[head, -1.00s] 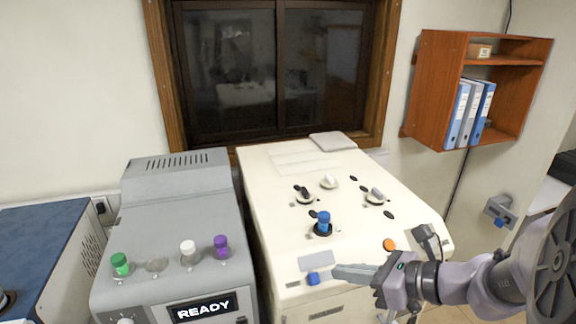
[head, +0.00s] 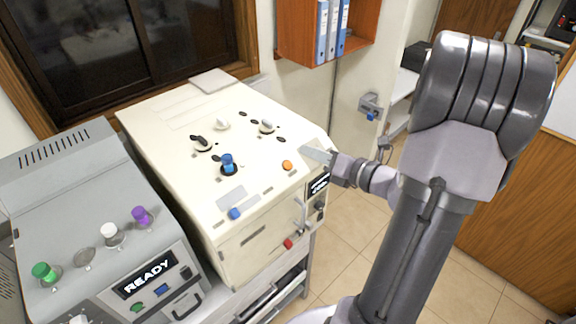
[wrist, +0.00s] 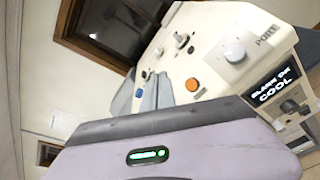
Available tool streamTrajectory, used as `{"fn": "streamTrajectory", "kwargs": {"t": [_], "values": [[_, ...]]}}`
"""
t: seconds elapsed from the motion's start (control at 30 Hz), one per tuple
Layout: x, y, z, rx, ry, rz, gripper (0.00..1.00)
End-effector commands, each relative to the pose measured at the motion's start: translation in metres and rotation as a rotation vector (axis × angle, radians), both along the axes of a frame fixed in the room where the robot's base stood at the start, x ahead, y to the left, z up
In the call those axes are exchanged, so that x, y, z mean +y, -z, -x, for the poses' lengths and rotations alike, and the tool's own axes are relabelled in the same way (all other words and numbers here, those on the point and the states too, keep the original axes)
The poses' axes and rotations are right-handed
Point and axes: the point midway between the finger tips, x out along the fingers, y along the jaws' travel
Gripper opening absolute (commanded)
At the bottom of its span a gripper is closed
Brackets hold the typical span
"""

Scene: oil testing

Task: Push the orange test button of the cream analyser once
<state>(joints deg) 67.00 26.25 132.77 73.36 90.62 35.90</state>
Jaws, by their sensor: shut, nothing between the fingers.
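The cream analyser (head: 190,150) stands in the middle of the head view, with its sloping top panel showing. Its round orange test button (head: 287,165) is near the panel's right front edge and in plain sight. The button also shows in the wrist view (wrist: 192,84), close to the right of the fingers. My gripper (head: 306,151) is shut and empty, its grey fingertips just right of and beyond the button, apart from it in the picture. In the wrist view, the shut fingers (wrist: 156,86) point toward the panel. Their height above it is hard to tell.
A red knob (head: 288,244) is on the front. A grey READY machine (head: 90,220) stands left. A dark display (wrist: 272,85) reads "BLANK OK COOL".

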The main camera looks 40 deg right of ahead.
Motion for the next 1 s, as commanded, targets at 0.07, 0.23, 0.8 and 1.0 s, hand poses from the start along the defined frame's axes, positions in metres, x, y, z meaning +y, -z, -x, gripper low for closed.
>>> {"fn": "streamTrajectory", "kwargs": {"t": [0.07,0.23,0.8,1.0], "values": [[0.001,0.015,-0.006,0.001,-0.003,0.0,0.0],[0.003,0.036,-0.021,0.001,-0.004,0.001,0.0],[0.004,0.065,-0.045,0.001,-0.002,0.002,0.0],[0.004,0.065,-0.045,0.001,-0.002,0.002,0.0]]}}
